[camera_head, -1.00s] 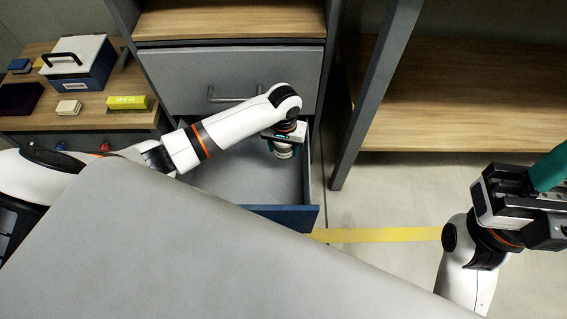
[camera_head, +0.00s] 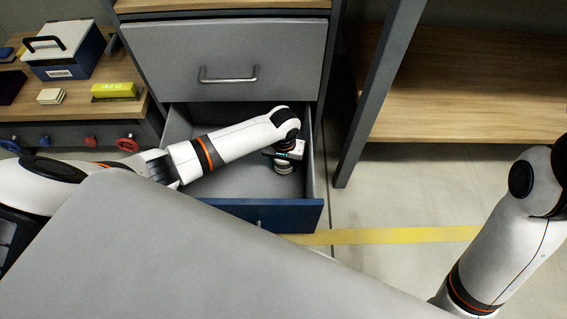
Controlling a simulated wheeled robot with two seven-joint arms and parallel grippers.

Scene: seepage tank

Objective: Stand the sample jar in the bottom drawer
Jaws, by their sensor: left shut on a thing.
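The bottom drawer (camera_head: 275,217) is pulled open below the grey upper drawer; its front is blue and its inside is grey. My left arm reaches over it from the left. My left gripper (camera_head: 286,156) points down inside the drawer's outline, near its right wall. It is shut on the sample jar (camera_head: 284,168), a small grey, roughly upright jar directly below the fingers. The gripper and wrist hide the jar's upper part. I cannot tell whether its base touches the drawer floor. My right gripper is out of the picture; only my right arm shows at the right.
The closed upper drawer (camera_head: 222,68) has a bar handle. A wooden bench at left holds a blue and white box (camera_head: 66,52), a yellow block (camera_head: 114,90) and small items. Red and blue valve wheels sit below. A shelf post (camera_head: 372,110) stands right of the drawer.

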